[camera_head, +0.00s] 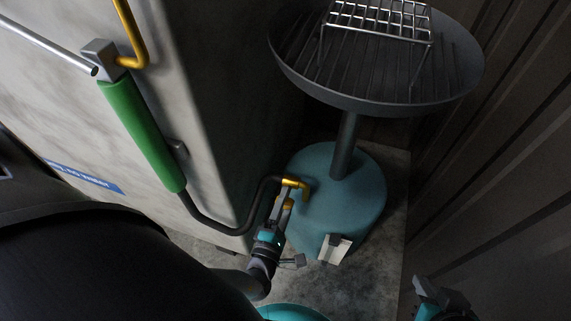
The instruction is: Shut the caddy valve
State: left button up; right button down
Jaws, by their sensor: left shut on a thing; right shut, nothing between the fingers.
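The caddy is a teal round base (345,200) on the floor, with a dark post and a wide dark drain pan (375,102) above. A yellow valve fitting (294,182) sits at the left edge of the base, where a black hose (235,229) ends. My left gripper (286,203) is just below the fitting, its fingers shut on a small yellow piece that looks like the valve handle. The fingers partly hide it, so its exact angle is unclear. My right gripper (440,291) is shut and empty at the bottom right, apart from the caddy.
A large grey wall or housing (215,110) stands left, carrying a green cylinder (142,135), a yellow pipe (134,35) and a silver bar (45,42). A white bracket (334,249) is at the base's front. Dark ribbed wall closes the right.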

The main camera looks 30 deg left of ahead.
pick_arm(q)
jog(key=shift+f+m, duration=0.1)
jog(key=shift+m, duration=1.4)
pick_arm(e)
jog(key=shift+s+d+r+g, duration=0.15)
jog(key=shift+s+d+g, duration=0.4)
jog(key=shift+d, duration=0.1)
pick_arm(q)
jog(key=shift+s+p, duration=0.1)
jog(key=shift+p, duration=0.2)
jog(key=o, duration=1.4)
jog(key=shift+c, duration=0.2)
jog(key=p+v, duration=0.1)
jog(key=v, duration=0.5)
jog(key=shift+d, duration=0.1)
send_near(285, 206)
jog(key=shift+v, duration=2.3)
pick_arm(e)
jog(key=shift+s+d+f+m+g+h, duration=0.15)
jog(key=shift+s+d+g+h, duration=0.2)
jog(key=shift+s+d+g, duration=0.2)
jog(key=shift+s+d+f+m+g+h, duration=0.15)
jog(key=shift+s+d+g+h, duration=0.25)
jog(key=shift+s+d, duration=0.1)
